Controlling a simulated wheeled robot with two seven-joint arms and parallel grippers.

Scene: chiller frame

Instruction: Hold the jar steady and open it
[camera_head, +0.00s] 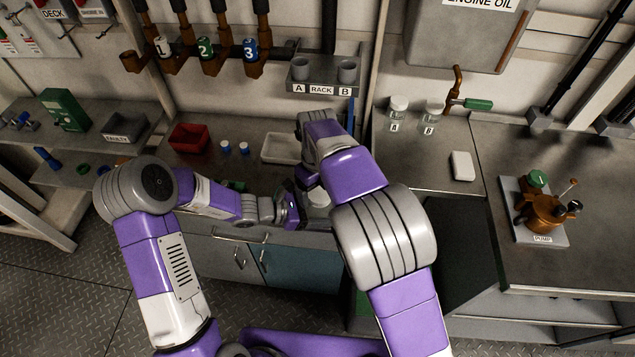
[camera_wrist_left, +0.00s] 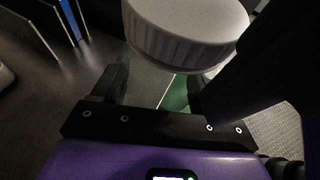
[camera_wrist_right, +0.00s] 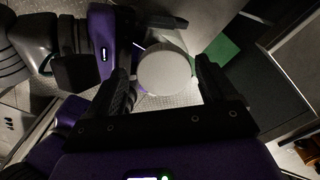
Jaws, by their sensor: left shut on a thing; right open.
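The jar has a round white lid, seen small in the head view (camera_head: 318,197) between my two grippers. In the left wrist view the ribbed lid (camera_wrist_left: 188,32) sits on clear glass between the fingers. My left gripper (camera_wrist_left: 158,85) is shut on the jar below the lid. My right gripper (camera_wrist_right: 163,82) is open above the jar, pointing down, with a finger on each side of the lid (camera_wrist_right: 164,69) in the right wrist view. Whether those fingers touch the lid cannot be told. My right arm hides part of the jar in the head view.
A white tray (camera_head: 279,149), a red bin (camera_head: 189,138) and two small blue-capped items (camera_head: 234,148) are on the bench behind. Jars A (camera_head: 397,113) and B (camera_head: 431,117) stand to the right, near a white block (camera_head: 462,166) and the pump (camera_head: 541,210).

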